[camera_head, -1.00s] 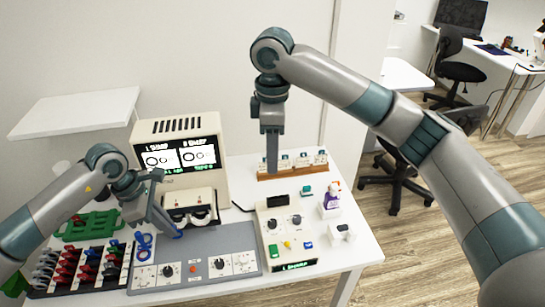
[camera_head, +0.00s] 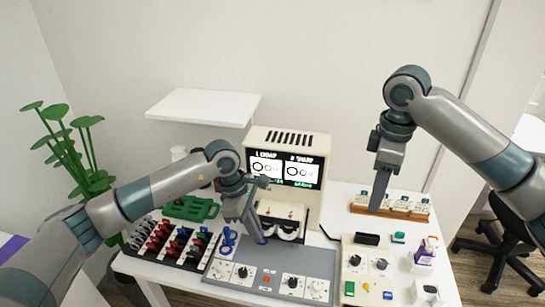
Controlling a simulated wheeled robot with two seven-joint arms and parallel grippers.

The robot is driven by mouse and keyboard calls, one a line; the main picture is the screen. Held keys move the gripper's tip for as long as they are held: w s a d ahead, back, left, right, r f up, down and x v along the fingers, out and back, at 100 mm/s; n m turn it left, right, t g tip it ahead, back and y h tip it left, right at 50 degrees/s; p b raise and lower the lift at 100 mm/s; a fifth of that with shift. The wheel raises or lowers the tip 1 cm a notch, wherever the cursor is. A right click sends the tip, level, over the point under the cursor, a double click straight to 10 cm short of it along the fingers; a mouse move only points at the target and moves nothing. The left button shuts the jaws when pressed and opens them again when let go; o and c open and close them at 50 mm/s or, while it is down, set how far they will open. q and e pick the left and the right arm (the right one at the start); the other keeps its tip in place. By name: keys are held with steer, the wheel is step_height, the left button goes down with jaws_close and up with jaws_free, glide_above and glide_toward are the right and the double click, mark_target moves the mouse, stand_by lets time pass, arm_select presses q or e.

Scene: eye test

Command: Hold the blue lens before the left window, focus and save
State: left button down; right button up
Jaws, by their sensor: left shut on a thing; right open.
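The cream tester (camera_head: 312,150) stands at the back of the table, with a lit two-panel screen (camera_head: 286,168) and two dark windows low on its front. The grey panel (camera_head: 318,262) with knobs lies in front. My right gripper (camera_head: 378,206) is open and empty at the wooden block rack.
The wooden rack (camera_head: 392,212) holds several white blocks. A cream control box (camera_head: 368,270) with knobs and coloured buttons stands right of the panel, with a purple-and-white bottle (camera_head: 425,252) beside it. A green tray (camera_head: 190,208) lies behind the lens rack. A wall shelf (camera_head: 203,107) overhangs the back.

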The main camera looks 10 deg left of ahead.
stand_by(0.5)
jaws_close()
stand_by(1.6)
